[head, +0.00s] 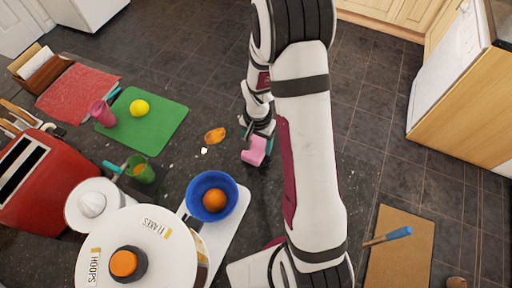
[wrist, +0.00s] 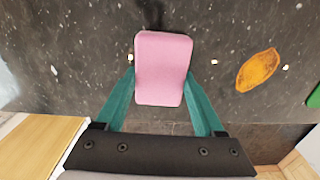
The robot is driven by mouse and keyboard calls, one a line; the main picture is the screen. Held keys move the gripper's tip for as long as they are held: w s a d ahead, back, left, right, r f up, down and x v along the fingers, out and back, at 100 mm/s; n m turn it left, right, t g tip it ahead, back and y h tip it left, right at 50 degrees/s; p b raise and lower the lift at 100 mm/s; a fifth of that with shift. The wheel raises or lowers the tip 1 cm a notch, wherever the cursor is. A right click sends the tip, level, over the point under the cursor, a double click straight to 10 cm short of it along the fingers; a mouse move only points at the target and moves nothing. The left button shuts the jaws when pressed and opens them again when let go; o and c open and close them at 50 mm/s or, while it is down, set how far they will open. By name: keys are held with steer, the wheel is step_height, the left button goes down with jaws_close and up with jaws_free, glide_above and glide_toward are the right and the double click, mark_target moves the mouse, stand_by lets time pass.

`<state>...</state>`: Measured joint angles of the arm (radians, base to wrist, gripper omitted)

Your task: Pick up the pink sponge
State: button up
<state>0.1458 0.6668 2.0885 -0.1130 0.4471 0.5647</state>
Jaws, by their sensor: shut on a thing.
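The pink sponge (head: 255,151) is between the fingers of my gripper (head: 262,140) in the head view, near the edge of the dark counter. In the wrist view the pink sponge (wrist: 163,68) is upright in the picture, with a green finger of my gripper (wrist: 161,88) against each long side. The gripper is shut on it. I cannot tell for sure how far the sponge is above the counter.
An orange, leaf-shaped piece (head: 215,135) lies on the counter left of the sponge, with small white bits nearby. A blue bowl (head: 232,190) holding an orange fruit (head: 214,201) stands nearer. A green mat (head: 165,128) with a yellow ball (head: 139,107) lies farther left.

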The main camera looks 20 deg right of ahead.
mark_target(257, 144)
steer(key=shift+r, duration=0.55)
step_height(257, 144, up, 3)
steer(key=s+d+r, duration=0.7)
steer(key=d, duration=0.2)
steer(key=shift+s, duration=0.25)
